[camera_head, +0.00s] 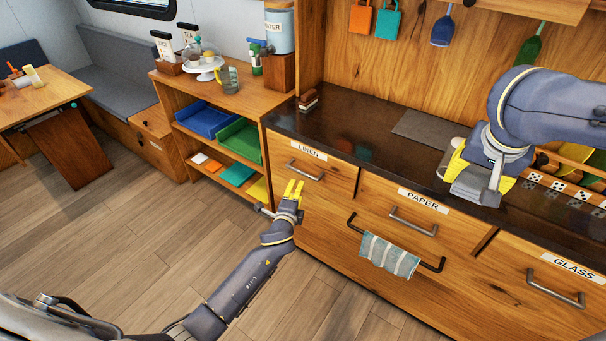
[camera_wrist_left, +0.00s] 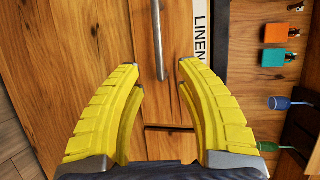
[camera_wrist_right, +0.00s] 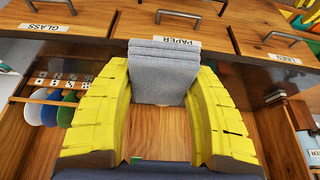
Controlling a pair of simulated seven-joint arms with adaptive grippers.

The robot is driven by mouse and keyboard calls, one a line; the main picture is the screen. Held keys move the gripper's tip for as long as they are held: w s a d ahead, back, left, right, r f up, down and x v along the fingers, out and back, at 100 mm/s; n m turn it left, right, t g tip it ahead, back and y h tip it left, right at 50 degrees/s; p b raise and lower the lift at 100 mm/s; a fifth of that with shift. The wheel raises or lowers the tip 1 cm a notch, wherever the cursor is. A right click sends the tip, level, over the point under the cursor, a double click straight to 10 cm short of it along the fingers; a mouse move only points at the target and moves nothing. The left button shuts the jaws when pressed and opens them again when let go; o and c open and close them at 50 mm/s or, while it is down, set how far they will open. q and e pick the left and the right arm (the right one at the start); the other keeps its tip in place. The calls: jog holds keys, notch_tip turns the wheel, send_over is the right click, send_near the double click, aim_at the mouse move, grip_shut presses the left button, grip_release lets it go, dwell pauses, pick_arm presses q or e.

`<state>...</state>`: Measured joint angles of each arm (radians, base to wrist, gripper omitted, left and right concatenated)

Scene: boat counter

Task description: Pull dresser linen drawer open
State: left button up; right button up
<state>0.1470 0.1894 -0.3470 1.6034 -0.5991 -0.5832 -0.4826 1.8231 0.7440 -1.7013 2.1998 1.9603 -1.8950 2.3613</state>
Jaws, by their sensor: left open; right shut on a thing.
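The linen drawer (camera_head: 327,181) is the wooden drawer at the left end of the counter front, with a LINEN label and a grey bar handle (camera_head: 305,172). It looks shut. My left gripper (camera_head: 294,188), with yellow fingers, is open and empty just in front of the drawer, below and left of the handle. In the left wrist view the handle (camera_wrist_left: 159,40) lies ahead of the gap between the fingertips, apart from them. My right gripper (camera_head: 480,172) is shut on a grey folded cloth (camera_wrist_right: 163,75), above the dark countertop; the cloth also shows in the head view (camera_head: 474,189).
The paper drawer (camera_head: 390,231) and glass drawer (camera_head: 540,281) are to the right. A striped towel (camera_head: 388,256) hangs on a dark rail below. A grey mat (camera_head: 430,130) lies on the countertop. An open shelf (camera_head: 220,112) with trays stands left. The floor in front is clear.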

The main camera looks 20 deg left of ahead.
aim_at(303, 174)
pick_arm(q)
jog(key=shift+w+a+f, duration=0.15)
jog(key=shift+w+f, duration=0.25)
jog(key=shift+w, duration=1.55)
jog(key=shift+w+a+f, duration=0.15)
jog(key=shift+w+f, duration=0.2)
jog(key=shift+w, duration=1.6)
jog(key=shift+w+a+f, duration=0.15)
jog(key=shift+w+f, duration=0.25)
jog(key=shift+w, duration=1.55)
jog(key=shift+c, duration=0.3)
grip_shut()
